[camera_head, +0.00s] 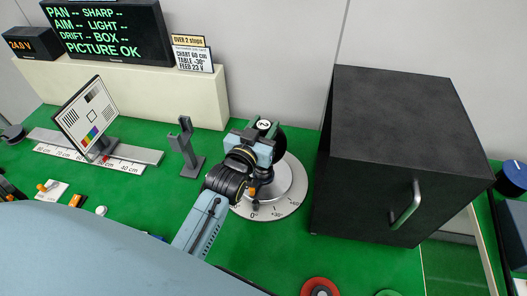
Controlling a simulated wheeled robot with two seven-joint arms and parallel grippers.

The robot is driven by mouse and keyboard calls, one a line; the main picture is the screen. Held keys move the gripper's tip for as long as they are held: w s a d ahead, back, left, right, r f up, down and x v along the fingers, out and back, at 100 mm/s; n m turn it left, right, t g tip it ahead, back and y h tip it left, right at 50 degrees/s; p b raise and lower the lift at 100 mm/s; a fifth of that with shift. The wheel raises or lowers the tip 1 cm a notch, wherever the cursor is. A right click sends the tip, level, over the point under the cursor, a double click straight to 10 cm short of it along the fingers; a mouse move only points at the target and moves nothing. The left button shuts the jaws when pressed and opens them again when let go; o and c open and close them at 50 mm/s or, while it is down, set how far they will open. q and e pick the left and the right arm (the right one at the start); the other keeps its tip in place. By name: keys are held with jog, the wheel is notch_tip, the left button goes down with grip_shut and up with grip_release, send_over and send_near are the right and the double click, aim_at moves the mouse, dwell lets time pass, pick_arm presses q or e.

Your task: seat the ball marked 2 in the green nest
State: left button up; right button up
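The white mark 2 shows on a small dark ball (263,124) at the middle of the head view. My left gripper (262,131) is right at this ball, above a round turntable. Its wrist covers much of the ball, and I cannot tell whether the fingers are closed on it. A green round piece (387,293), possibly the green nest, is cut off by the bottom edge. My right gripper is not in view.
The turntable's pale dial (286,207) lies under my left gripper. A large black box (390,150) with a handle stands close on its right. A grey forked stand (186,148) and a test chart (88,115) stand left. A red ring (320,287) lies at the front.

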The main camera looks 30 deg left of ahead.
pick_arm(q)
grip_shut()
jog(key=shift+r, duration=0.1)
